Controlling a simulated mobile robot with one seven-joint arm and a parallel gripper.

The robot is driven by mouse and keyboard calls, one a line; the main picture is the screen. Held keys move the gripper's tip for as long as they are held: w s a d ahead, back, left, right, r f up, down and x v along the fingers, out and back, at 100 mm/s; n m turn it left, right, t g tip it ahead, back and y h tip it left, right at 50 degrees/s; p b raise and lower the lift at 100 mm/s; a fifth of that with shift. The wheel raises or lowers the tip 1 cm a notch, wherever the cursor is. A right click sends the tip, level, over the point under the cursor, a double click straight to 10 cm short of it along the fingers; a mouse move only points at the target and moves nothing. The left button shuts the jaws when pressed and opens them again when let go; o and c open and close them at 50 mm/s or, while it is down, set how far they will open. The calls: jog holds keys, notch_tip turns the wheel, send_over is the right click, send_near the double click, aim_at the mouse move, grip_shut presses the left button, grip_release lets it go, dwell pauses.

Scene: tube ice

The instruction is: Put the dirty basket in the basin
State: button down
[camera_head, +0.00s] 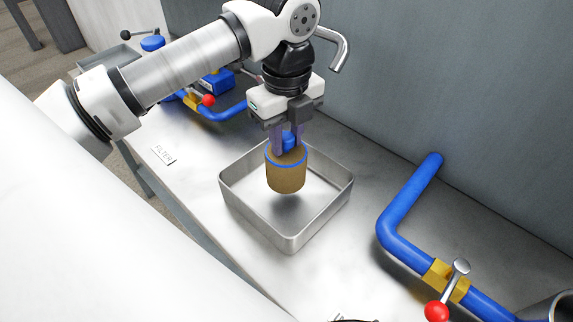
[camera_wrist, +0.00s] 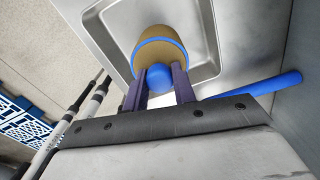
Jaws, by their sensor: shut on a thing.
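The dirty basket (camera_head: 286,175) is a brown cylinder with a blue rim and a blue knob on top. My gripper (camera_head: 288,140) is shut on its blue knob from above. The basket hangs upright over the square metal basin (camera_head: 245,215), within its walls as seen from the head camera. A shadow on the basin floor suggests that it is held above it. In the wrist view, the basket (camera_wrist: 160,50) is between and beyond my fingertips (camera_wrist: 159,80), with the basin (camera_wrist: 97,28) behind it. The basket's underside is hidden.
A blue pipe (camera_head: 397,210) with a yellow fitting and red-knobbed valve (camera_head: 437,310) runs at the right. Other blue piping (camera_head: 225,113) with a red knob lies behind at the left. A FILTER label (camera_head: 163,155) is on the metal counter. A grey wall (camera_head: 430,90) stands behind.

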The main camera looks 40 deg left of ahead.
aim_at(287, 157)
jog(key=shift+f+b, duration=1.15)
jog(key=shift+f, duration=1.25)
jog(key=shift+f, duration=0.1)
jog(key=shift+f+b, duration=0.1)
jog(key=shift+b, duration=0.2)
jog(key=c, duration=1.1)
grip_release()
jog(key=shift+c, duration=0.2)
jog(key=shift+r, duration=0.2)
notch_tip(287, 157, up, 12)
jog(key=p, duration=0.7)
